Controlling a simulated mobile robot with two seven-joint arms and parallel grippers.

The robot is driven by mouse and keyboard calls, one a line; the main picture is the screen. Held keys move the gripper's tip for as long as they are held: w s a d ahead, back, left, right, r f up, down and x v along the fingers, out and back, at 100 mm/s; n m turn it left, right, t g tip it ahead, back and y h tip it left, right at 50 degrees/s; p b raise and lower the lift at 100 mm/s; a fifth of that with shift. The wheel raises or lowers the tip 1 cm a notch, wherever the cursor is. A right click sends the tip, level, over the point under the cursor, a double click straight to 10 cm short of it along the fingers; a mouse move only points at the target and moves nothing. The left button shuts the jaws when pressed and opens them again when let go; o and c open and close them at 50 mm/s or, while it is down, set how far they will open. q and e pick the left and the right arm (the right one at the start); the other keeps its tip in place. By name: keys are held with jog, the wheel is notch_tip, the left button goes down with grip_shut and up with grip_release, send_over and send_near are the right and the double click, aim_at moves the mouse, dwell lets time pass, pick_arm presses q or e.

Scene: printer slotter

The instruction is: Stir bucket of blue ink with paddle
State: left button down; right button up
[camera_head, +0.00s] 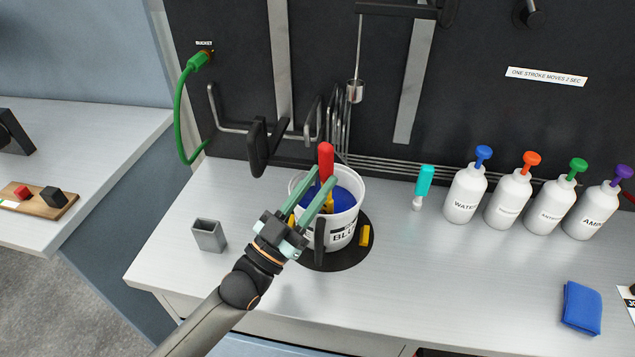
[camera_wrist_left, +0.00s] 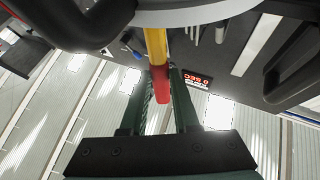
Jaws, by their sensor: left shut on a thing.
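The white bucket (camera_head: 343,238) holds blue ink (camera_head: 345,198) and stands on a round dark pad on the bench. The paddle (camera_head: 326,157) has a red handle and a yellow shaft, and it stands upright in the bucket. Its lower end is hidden in the ink. My left gripper (camera_head: 322,182) reaches over the near side of the bucket, its green fingers shut on the paddle. In the left wrist view the paddle's red and yellow handle (camera_wrist_left: 158,72) shows between the fingers (camera_wrist_left: 160,85). My right gripper is out of view.
Several white bottles (camera_head: 463,198) with coloured caps stand at the right, near a cyan-handled tool (camera_head: 424,183). A grey cup (camera_head: 209,236) stands left of the bucket. A blue cloth (camera_head: 581,308) lies at the right front. Dark hooks and brackets (camera_head: 257,147) jut from the back wall behind the bucket.

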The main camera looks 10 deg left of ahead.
aim_at(322, 155)
pick_arm(q)
jog(key=r+p, duration=0.1)
jog(key=r, duration=0.1)
jog(key=r+p, duration=0.1)
jog(key=shift+s+r+p, duration=0.1)
jog(key=shift+s+p, duration=0.15)
jog(key=shift+p, duration=0.05)
jog(key=shift+s+r+p, duration=0.25)
jog(key=shift+r+p, duration=0.35)
jog(key=shift+r, duration=0.65)
jog(key=shift+s+r, duration=0.25)
jog(key=shift+r, duration=1)
jog(key=shift+s, duration=0.1)
jog(key=s+r, duration=0.2)
jog(key=s, duration=0.4)
jog(key=shift+w, duration=0.1)
